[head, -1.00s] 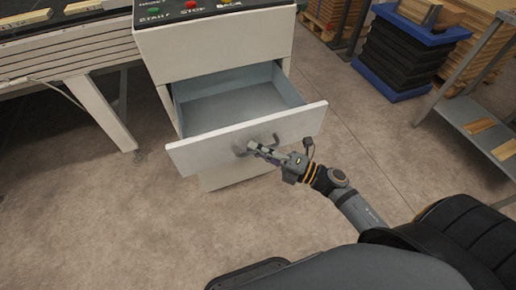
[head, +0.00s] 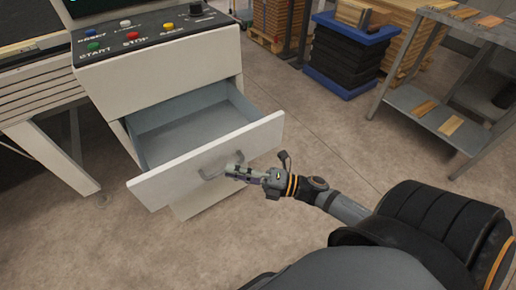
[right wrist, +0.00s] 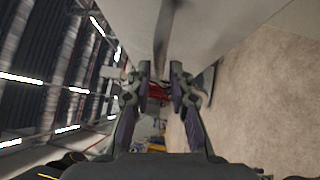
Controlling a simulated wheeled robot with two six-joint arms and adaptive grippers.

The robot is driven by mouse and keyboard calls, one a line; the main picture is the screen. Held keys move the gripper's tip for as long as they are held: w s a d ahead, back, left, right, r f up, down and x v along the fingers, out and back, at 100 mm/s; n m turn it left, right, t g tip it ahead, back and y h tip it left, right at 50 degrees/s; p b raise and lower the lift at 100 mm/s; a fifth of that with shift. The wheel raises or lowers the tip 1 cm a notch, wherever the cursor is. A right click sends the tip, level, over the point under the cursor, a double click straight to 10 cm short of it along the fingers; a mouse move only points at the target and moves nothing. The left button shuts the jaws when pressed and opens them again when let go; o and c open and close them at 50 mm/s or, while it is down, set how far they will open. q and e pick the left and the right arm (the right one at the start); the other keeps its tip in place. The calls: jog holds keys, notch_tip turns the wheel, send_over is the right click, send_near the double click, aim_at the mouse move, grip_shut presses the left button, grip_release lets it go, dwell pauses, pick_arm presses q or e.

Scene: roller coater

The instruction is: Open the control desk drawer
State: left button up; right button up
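The control desk (head: 165,72) stands at the upper left in the head view. Its drawer (head: 207,160) is pulled well out, and the empty grey-blue inside (head: 187,128) shows. A grey bar handle (head: 212,172) is on the drawer's white front. My right gripper (head: 232,169) is at the right end of the handle, very close to it; contact is unclear. In the right wrist view its two fingers (right wrist: 160,75) are apart with a gap between them, and the blurred handle bar (right wrist: 165,35) runs ahead of the fingertips. My left gripper is out of view.
Coloured buttons (head: 132,37) sit on the desk top. A roller machine (head: 40,105) stands at the left. A blue-edged stack (head: 345,60) and a metal shelf table (head: 420,105) stand at the right. Floor between them and the drawer is clear.

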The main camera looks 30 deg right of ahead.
jog(key=v, duration=0.8)
jog(key=shift+s+d, duration=0.25)
jog(key=shift+s, duration=0.05)
